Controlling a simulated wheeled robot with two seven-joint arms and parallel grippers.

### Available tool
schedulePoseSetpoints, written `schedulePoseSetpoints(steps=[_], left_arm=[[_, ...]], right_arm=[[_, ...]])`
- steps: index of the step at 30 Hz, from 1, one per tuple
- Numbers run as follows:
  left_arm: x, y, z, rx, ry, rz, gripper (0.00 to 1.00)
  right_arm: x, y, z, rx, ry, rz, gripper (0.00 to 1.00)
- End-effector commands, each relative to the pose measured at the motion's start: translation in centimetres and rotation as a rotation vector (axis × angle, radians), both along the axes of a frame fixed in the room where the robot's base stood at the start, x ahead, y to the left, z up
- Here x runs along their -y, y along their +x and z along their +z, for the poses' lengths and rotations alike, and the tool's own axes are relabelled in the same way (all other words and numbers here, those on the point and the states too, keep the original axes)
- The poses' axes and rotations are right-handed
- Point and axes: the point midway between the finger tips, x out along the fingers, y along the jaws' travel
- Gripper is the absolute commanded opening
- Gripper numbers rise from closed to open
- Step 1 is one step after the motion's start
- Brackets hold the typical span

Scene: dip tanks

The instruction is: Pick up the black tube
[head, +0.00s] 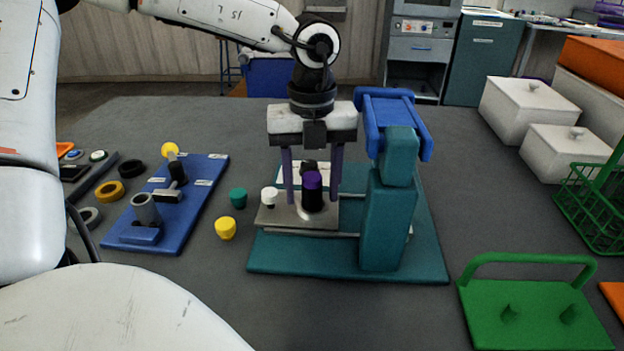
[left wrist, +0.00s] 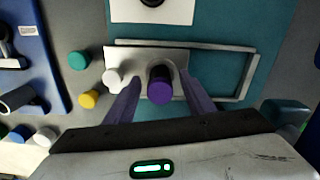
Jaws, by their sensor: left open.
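The black tube (head: 313,200) with a purple cap stands upright on a grey metal plate (head: 268,216) on the teal stand (head: 345,268). In the left wrist view the purple-capped tube (left wrist: 160,84) sits between the finger ends. My left gripper (head: 312,192) points down over the plate, open, with one purple finger on either side of the tube. Whether the fingers touch the tube is not clear. My right gripper is not in view.
A white-capped piece (head: 269,196) stands on the plate just left of the tube. Green (head: 238,197) and yellow (head: 226,228) caps lie on the table. The teal column (head: 388,220) with a blue top rises close on the right. A blue rack (head: 200,190) lies left.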

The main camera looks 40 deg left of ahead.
Motion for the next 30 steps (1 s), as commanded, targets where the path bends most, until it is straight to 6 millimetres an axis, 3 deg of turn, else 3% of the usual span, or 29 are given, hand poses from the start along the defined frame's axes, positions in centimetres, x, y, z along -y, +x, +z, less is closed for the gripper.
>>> schedulePoseSetpoints(steps=[4, 12, 22, 30], left_arm=[[0.0, 0.0, 0.0, 0.000, 0.000, 0.000, 0.46], [0.0, 0.0, 0.1, 0.000, 0.000, 0.001, 0.01], [0.0, 0.1, 0.9, 0.003, 0.001, 0.002, 0.00], [-0.1, 0.1, 6.0, 0.005, 0.002, 0.002, 0.00]], right_arm=[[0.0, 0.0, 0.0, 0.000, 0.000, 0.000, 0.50], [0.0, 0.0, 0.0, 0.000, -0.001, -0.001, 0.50], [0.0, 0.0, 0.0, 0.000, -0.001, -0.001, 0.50], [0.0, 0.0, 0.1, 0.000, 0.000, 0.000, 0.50]])
